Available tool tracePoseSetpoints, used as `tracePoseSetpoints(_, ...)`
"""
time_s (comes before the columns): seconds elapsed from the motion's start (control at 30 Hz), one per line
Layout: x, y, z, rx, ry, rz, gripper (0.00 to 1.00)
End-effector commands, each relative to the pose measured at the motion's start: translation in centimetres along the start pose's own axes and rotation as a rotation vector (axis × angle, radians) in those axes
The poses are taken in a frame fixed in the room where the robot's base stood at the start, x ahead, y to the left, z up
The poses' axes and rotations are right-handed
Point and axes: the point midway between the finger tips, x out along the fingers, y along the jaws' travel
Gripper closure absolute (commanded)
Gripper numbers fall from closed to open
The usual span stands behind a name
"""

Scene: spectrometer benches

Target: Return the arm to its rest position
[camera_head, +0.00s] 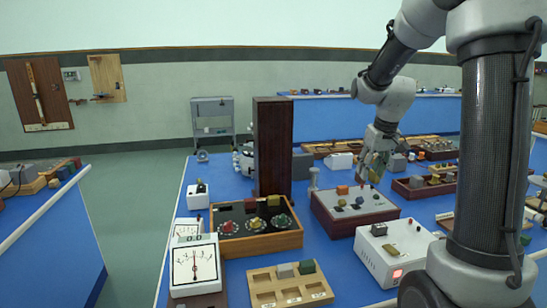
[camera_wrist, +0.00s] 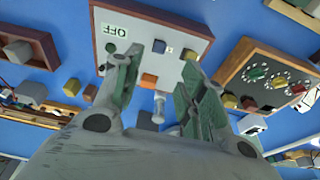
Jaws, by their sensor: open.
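My arm (camera_head: 388,98) reaches over the blue bench with its forearm bent downward. My gripper (camera_head: 371,174) hangs above the far right part of a wooden box with a grey top (camera_head: 352,212). In the wrist view my gripper (camera_wrist: 162,60) has its two fingers spread apart with nothing held between them. Behind the fingers lies the grey panel (camera_wrist: 140,22) with an OFF label, an orange block (camera_wrist: 149,80) and small dark knobs. The fingers look clear of the panel, though the exact gap is hard to judge.
A tall dark wooden block (camera_head: 272,145) stands left of my gripper. A wooden box with dials (camera_head: 255,228), a white meter (camera_head: 195,265), a sorting tray (camera_head: 290,286) and a white device (camera_head: 393,252) stand nearer. Wooden trays (camera_head: 425,186) lie to the right.

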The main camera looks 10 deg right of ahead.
Motion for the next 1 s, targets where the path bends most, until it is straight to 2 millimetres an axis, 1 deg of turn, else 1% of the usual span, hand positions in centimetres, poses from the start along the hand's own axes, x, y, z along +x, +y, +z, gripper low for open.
tracePoseSetpoints(0.07,0.2,-0.1,0.8,0.035,-0.029,-0.004,0.59)
tracePoseSetpoints(0.13,0.8,-0.4,2.8,0.061,-0.081,-0.010,0.59)
tracePoseSetpoints(0.17,0.8,-0.6,3.8,0.075,-0.103,-0.011,0.59)
tracePoseSetpoints(0.2,0.4,-0.9,5.5,0.093,-0.127,-0.011,0.59)
tracePoseSetpoints(0.3,-2.0,-2.2,9.4,0.119,-0.152,-0.006,0.59)
tracePoseSetpoints(0.43,-5.1,-3.9,13.8,0.129,-0.148,0.004,0.59)
tracePoseSetpoints(0.6,-8.7,-5.9,19.8,0.114,-0.090,0.015,0.59)
tracePoseSetpoints(0.7,-10.2,-6.8,22.4,0.088,-0.031,0.018,0.59)
tracePoseSetpoints(0.8,-11.2,-7.3,23.7,0.061,0.035,0.017,0.59)
tracePoseSetpoints(0.87,-11.9,-7.6,24.0,0.049,0.072,0.015,0.59)
tracePoseSetpoints(1.0,-13.0,-8.0,23.9,0.032,0.127,0.011,0.59)
